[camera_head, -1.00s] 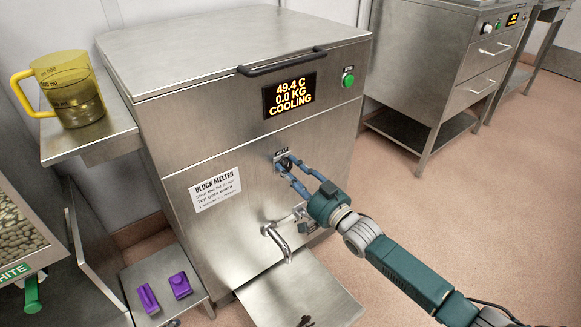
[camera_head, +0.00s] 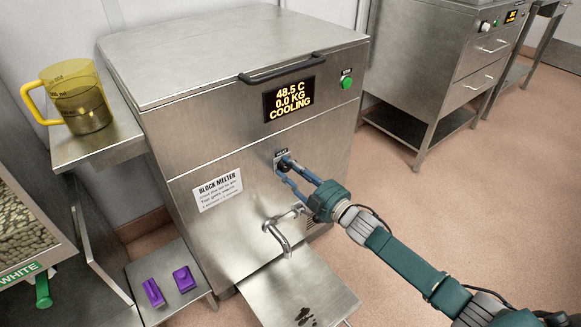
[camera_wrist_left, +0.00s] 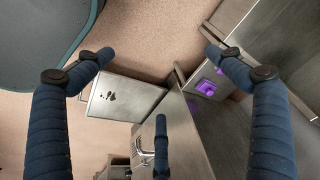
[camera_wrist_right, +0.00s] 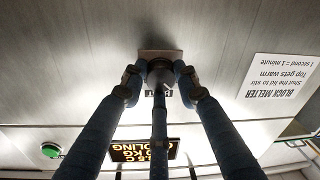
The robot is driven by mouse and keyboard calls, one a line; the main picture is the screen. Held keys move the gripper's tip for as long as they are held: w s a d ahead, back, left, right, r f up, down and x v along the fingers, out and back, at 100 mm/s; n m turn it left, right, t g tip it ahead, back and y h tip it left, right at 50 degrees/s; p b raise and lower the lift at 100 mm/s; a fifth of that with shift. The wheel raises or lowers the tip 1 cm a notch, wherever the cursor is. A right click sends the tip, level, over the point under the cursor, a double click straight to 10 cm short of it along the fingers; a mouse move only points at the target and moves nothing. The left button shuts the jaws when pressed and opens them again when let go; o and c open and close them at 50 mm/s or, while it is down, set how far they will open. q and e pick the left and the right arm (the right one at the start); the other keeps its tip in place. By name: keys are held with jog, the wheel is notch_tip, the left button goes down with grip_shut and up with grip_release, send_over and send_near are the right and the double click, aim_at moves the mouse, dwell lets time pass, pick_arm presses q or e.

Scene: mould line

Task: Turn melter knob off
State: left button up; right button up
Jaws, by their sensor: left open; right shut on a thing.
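The block melter (camera_head: 180,140) is a steel cabinet with a lid and a display (camera_head: 289,98) reading 48.5 C, 0.0 KG, COOLING. Its small dark knob (camera_wrist_right: 160,70) sits on a plate on the front face, below the display. My right gripper (camera_head: 284,165) is at the knob, with its fingers shut on it from both sides in the right wrist view (camera_wrist_right: 160,78). The fingers hide most of the knob and part of the plate's lettering. My left gripper (camera_wrist_left: 158,65) shows only in its own wrist view, open and empty, above the floor and the melter's lower front.
A tap (camera_head: 280,238) sticks out below the knob, above a stained steel shelf (camera_head: 330,285). A green button (camera_head: 346,83) is right of the display. A yellow jug (camera_head: 80,98) stands on the left side shelf. Purple pieces (camera_head: 184,279) lie on a low stand. Open floor (camera_head: 470,220) is at right.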

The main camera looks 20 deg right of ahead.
jog(key=n, duration=0.3)
jog(key=n+p, duration=0.1)
jog(key=shift+s+f+n+g, duration=0.1)
jog(key=shift+f+n+g, duration=0.15)
jog(key=shift+n+g, duration=0.05)
jog(key=n, duration=0.3)
jog(key=shift+n, duration=0.3)
jog(key=shift+n+p, duration=0.3)
jog(key=shift+n, duration=0.6)
jog(key=n, duration=0.3)
jog(key=shift+d+r+h, duration=0.1)
jog(key=shift+r+h, duration=0.05)
jog(key=shift+h, duration=0.15)
jog(key=shift+n, duration=0.5)
jog(key=shift+r+n, duration=0.1)
jog(key=shift+n, duration=0.4)
pick_arm(q)
jog(key=x, duration=0.4)
jog(key=s+x, duration=0.1)
jog(key=x, duration=0.1)
jog(key=shift+d+f, duration=0.1)
jog(key=shift+s, duration=0.15)
pick_arm(e)
jog(key=shift+d, duration=0.1)
pick_arm(q)
jog(key=shift+f, duration=0.1)
pick_arm(e)
jog(key=shift+r, duration=0.1)
